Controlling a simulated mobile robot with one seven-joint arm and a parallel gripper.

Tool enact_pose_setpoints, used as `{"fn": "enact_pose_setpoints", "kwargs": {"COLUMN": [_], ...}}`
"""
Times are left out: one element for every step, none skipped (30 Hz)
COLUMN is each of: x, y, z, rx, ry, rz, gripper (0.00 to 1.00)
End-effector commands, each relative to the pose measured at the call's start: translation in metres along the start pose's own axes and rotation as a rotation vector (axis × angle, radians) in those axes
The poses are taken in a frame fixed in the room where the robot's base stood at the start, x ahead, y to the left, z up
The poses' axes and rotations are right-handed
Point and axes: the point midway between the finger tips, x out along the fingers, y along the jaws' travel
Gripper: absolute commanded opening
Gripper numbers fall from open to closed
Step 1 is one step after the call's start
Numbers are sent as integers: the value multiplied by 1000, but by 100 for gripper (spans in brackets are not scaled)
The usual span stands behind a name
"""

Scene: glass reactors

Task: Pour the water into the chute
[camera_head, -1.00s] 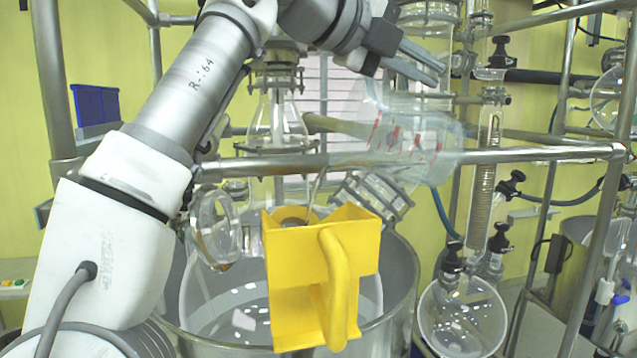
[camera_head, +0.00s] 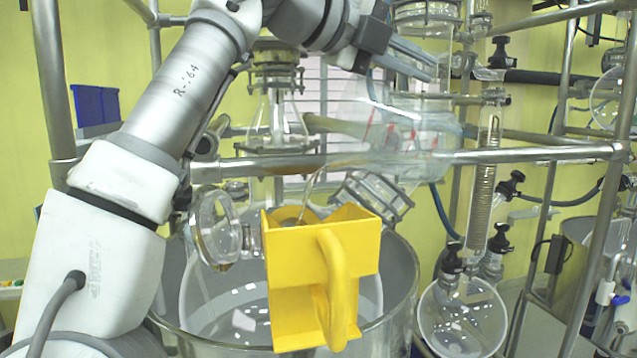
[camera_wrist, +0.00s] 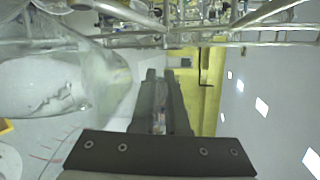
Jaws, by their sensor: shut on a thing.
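The yellow chute (camera_head: 293,257), with an open top and a handle-like loop, sits over the large round vessel. A clear glass beaker (camera_head: 405,135) with red marks is tipped nearly on its side above and right of the chute, its mouth to the left. A thin stream of water (camera_head: 316,182) runs from its lip down into the chute's top. My gripper (camera_head: 418,62) is at the beaker's upper side, shut on it. In the wrist view my gripper (camera_wrist: 158,85) shows beside the beaker (camera_wrist: 70,75), with water inside.
A metal rail (camera_head: 500,155) crosses close to the beaker and stream. A glass flask (camera_head: 278,125) hangs behind. A large steel vessel (camera_head: 402,290) stands below the chute. Glass columns and a round flask (camera_head: 462,318) are at the right.

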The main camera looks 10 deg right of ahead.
Motion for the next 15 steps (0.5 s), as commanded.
{"fn": "enact_pose_setpoints", "kwargs": {"x": [-1,-2,-2,-3,-3,-4,-4,-5,-6,-6,-6,-6,-6,-6,-6], "y": [-1,-1,-1,-1,-1,-1,-1,-1,-1,-1,-1,-2,-2,-2,-2], "z": [0,1,1,1,1,2,2,2,2,2,2,2,2,2,2], "rx": [-1,-2,-3,-4,-5,-6,-7,-7,-8,-9,-10,-11,-11,-12,-13], "ry": [-1,-1,-1,-1,-2,-2,-2,-2,-2,-2,-2,-2,-2,-3,-3], "rz": [-5,-7,-10,-11,-13,-15,-17,-19,-21,-22,-24,-26,-27,-29,-31], "gripper": [0,0,0,0,0,0,0,0,0,0,0,0,0,0,0]}}
